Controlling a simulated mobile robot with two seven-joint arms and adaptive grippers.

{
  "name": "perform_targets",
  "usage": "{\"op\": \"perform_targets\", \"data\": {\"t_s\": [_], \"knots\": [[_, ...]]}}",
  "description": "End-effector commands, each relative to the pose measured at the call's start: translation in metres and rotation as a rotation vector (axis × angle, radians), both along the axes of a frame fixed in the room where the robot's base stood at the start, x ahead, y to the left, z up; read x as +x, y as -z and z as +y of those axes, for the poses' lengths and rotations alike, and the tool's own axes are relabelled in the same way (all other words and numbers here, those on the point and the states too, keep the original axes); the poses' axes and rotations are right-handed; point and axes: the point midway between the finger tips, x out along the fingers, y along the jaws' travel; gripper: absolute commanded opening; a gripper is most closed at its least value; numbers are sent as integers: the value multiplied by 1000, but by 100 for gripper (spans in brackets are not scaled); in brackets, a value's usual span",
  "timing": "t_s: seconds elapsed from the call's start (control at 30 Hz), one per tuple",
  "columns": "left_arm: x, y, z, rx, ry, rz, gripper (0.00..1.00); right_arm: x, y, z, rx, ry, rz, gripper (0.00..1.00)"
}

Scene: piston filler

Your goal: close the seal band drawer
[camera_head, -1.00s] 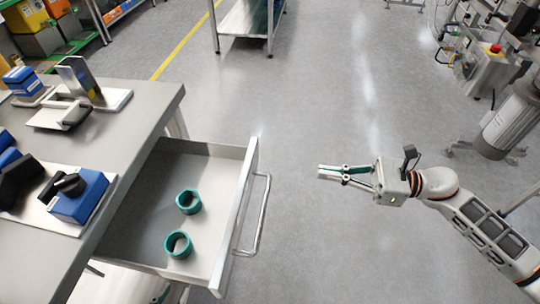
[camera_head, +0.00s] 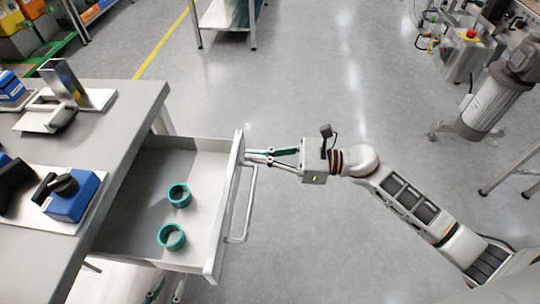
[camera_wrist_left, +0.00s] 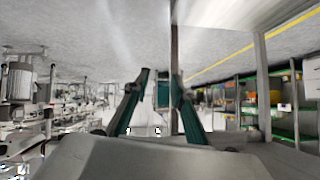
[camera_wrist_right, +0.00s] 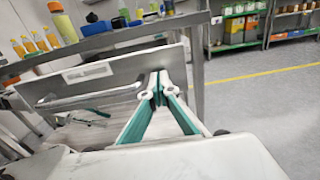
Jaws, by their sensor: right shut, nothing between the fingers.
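The white drawer (camera_head: 205,153) stands pulled out from the grey workbench, with two teal rings (camera_head: 179,195) (camera_head: 171,237) lying inside. Its front panel (camera_wrist_right: 120,78) and bar handle (camera_head: 243,205) face right. My right gripper (camera_head: 250,157) is shut and empty, its tips at the panel near the far end of the handle; I cannot tell whether they touch. In the right wrist view its fingers (camera_wrist_right: 158,78) point at the panel. My left gripper (camera_head: 155,291) is low beside the bench, partly hidden under the drawer. Its fingers (camera_wrist_left: 161,76) stand apart in the left wrist view.
The workbench (camera_head: 130,110) carries a blue block with a black knob (camera_head: 70,197) and a metal fixture (camera_head: 65,85). Open floor lies right of the drawer. A grey motor unit (camera_head: 497,98) and a steel table (camera_head: 225,18) stand farther off.

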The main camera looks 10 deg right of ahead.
Motion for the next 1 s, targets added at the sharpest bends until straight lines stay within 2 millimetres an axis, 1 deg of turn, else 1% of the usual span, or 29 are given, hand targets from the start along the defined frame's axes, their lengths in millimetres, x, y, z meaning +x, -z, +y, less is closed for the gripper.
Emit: {"op": "perform_targets", "data": {"t_s": [0.43, 0.57, 0.67, 0.77, 0.87, 1.0], "knots": [[0, 0, 1, 0, -2, 1, 25, 1, 1, 3, -1, 1, 1, 0], [-1, 1, 1, 0, -3, 3, 25, 3, 1, 9, 0, 1, 1, 0], [-1, 2, 1, 0, -3, 5, 25, 6, 0, 20, 1, -1, 1, 0], [-2, 3, 0, -1, -3, 6, 25, 12, 0, 37, 3, -2, 0, 0], [-3, 4, 0, -2, -3, 8, 25, 18, 1, 59, 2, -2, 0, 0], [-2, 3, -1, -5, -2, 5, 25, 30, 1, 94, 2, -2, 0, 0]]}}
